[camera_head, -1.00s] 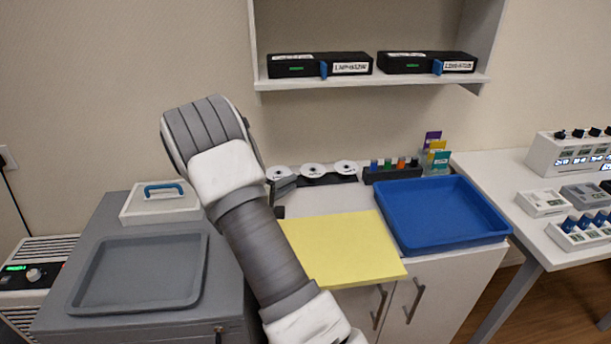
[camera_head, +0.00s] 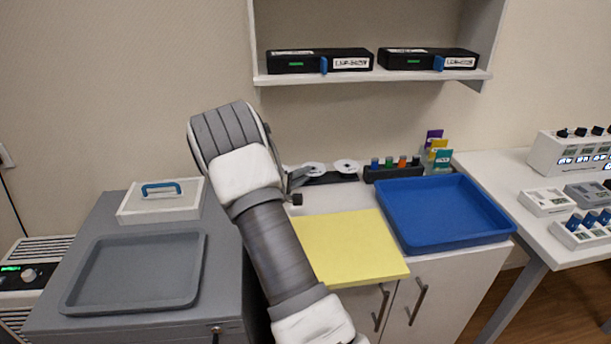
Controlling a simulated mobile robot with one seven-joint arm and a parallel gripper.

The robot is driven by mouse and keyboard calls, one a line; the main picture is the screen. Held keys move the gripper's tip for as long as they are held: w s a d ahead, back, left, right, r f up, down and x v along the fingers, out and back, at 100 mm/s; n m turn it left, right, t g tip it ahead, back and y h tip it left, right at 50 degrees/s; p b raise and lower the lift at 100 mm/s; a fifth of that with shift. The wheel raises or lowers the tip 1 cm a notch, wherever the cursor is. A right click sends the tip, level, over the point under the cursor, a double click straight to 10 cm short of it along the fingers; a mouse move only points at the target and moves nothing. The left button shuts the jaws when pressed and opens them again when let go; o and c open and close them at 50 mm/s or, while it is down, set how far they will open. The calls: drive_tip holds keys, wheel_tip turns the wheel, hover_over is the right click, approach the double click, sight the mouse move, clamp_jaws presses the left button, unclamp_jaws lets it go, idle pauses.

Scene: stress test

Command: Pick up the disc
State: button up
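White discs with dark centres stand in a row on a black holder (camera_head: 332,178) at the back of the white counter. The middle disc (camera_head: 314,169) and the right disc (camera_head: 346,166) show. The left end of the row is hidden behind my arm. My gripper (camera_head: 298,184) shows only in part, sticking out to the right of my wrist, close to the left side of the middle disc in the picture. Whether it touches a disc, and whether its fingers are apart, I cannot tell.
A yellow mat (camera_head: 352,248) lies bare in front of the discs. An empty blue tray (camera_head: 447,242) is to its right. A rack of coloured-topped items (camera_head: 392,173) stands right of the discs. A shelf (camera_head: 372,77) with black boxes hangs above. A grey tray (camera_head: 135,304) is at left.

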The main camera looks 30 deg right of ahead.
clamp_jaws()
idle(0.3)
drive_tip(key=shift+r+p, duration=0.35)
drive_tip(key=shift+r, duration=0.9)
drive_tip(key=r+v, duration=0.2)
drive_tip(key=v, duration=1.2)
drive_tip(key=shift+r, duration=0.2)
drive_tip(key=shift+a, duration=0.2)
